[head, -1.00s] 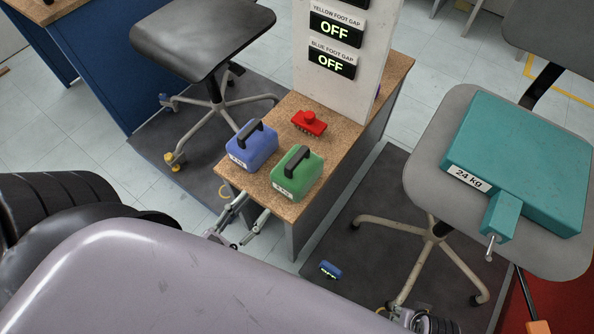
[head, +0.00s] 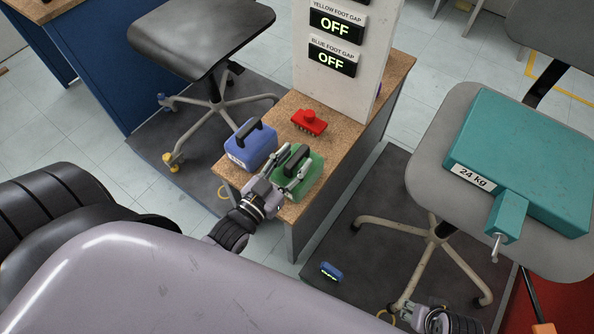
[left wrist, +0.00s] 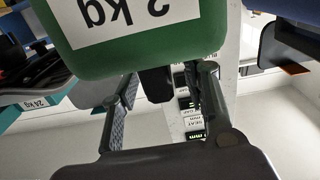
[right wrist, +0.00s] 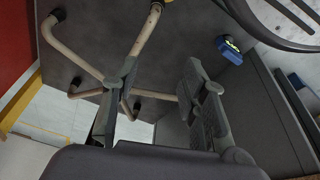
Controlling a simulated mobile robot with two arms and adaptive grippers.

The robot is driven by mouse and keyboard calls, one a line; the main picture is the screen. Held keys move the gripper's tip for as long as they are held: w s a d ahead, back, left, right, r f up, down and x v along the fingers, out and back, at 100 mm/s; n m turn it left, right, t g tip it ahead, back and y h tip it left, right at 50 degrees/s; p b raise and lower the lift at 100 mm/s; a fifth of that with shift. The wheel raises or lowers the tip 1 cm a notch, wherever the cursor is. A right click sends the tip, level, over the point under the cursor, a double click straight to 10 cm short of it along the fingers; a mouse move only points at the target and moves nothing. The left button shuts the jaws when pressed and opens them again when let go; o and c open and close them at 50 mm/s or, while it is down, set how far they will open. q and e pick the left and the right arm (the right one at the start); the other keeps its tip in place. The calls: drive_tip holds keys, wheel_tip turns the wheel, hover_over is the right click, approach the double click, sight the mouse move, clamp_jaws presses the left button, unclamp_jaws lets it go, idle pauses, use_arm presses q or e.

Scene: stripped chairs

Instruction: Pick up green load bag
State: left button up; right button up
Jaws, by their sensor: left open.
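The green load bag (head: 307,182) stands upright on the wooden table, its dark handle (head: 298,160) on top. In the left wrist view the bag (left wrist: 165,45) fills the top, with a white "2 kg" label (left wrist: 122,18). My left gripper (head: 284,166) is open at the bag, its fingers on either side of the dark handle in the left wrist view (left wrist: 155,90). Whether the fingers touch the handle cannot be told. My right gripper (head: 415,312) is low at the bottom right; it is open and empty in the right wrist view (right wrist: 160,100).
A blue load bag (head: 250,147) stands close left of the green one. A white sign panel (head: 325,85) rises at the table's back. A chair holds a teal 24 kg block (head: 530,160). A small blue device (head: 331,271) lies on the mat.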

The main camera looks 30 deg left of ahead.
use_arm(q)
drive_tip(key=shift+w+d, duration=0.1)
drive_tip(key=shift+w, duration=0.8)
drive_tip(key=shift+c, duration=0.2)
clamp_jaws()
drive_tip(key=shift+w+r, duration=0.1)
drive_tip(key=shift+r, duration=0.25)
